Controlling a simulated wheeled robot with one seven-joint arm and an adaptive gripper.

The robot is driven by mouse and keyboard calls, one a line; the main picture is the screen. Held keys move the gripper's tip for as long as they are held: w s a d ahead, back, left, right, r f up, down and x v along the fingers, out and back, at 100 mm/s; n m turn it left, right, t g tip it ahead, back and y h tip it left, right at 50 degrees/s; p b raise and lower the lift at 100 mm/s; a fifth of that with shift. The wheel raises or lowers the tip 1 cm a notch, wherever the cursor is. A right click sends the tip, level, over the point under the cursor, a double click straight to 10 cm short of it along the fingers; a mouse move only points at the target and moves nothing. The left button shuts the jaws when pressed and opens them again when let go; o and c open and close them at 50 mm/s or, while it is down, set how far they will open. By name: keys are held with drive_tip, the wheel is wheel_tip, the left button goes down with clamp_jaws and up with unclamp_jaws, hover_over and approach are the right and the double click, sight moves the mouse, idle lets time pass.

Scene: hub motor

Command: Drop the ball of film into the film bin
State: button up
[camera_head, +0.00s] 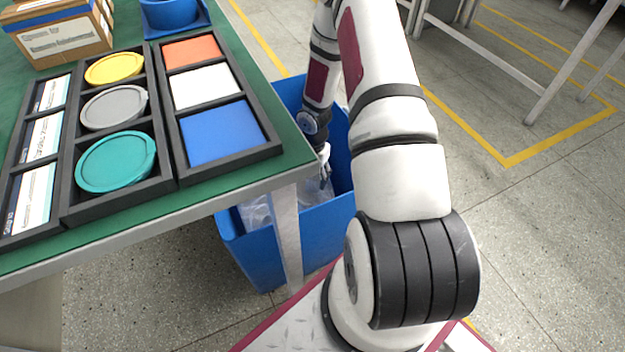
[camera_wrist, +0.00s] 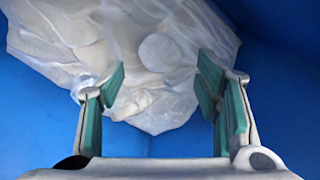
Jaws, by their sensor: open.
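The film bin (camera_head: 255,262) is a blue open-topped bin on the floor beside the table's corner, partly behind a table leg. Crumpled translucent film (camera_head: 256,210) lies inside it. My gripper (camera_head: 326,183) reaches down into the bin's mouth, partly hidden by the bin and my arm. In the wrist view my gripper (camera_wrist: 161,72) is open, its teal-padded fingers wide apart. A whitish heap of film (camera_wrist: 75,45) lies beyond and between the fingers, against blue walls. A rounded pale lump (camera_wrist: 158,52) shows in the heap; I cannot tell whether it is the separate ball. Nothing is gripped.
The green-topped table (camera_head: 235,188) stands at the left, with black trays (camera_head: 170,150) of coloured lids and blocks. A cardboard box (camera_head: 58,35) and a blue container (camera_head: 172,14) stand at its back. Open floor with yellow lines lies right.

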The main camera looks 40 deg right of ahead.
sight(313, 183)
wheel_tip(313, 183, up, 7)
drive_tip(key=p, duration=0.2)
drive_tip(key=shift+s+f, duration=0.1)
idle(0.5)
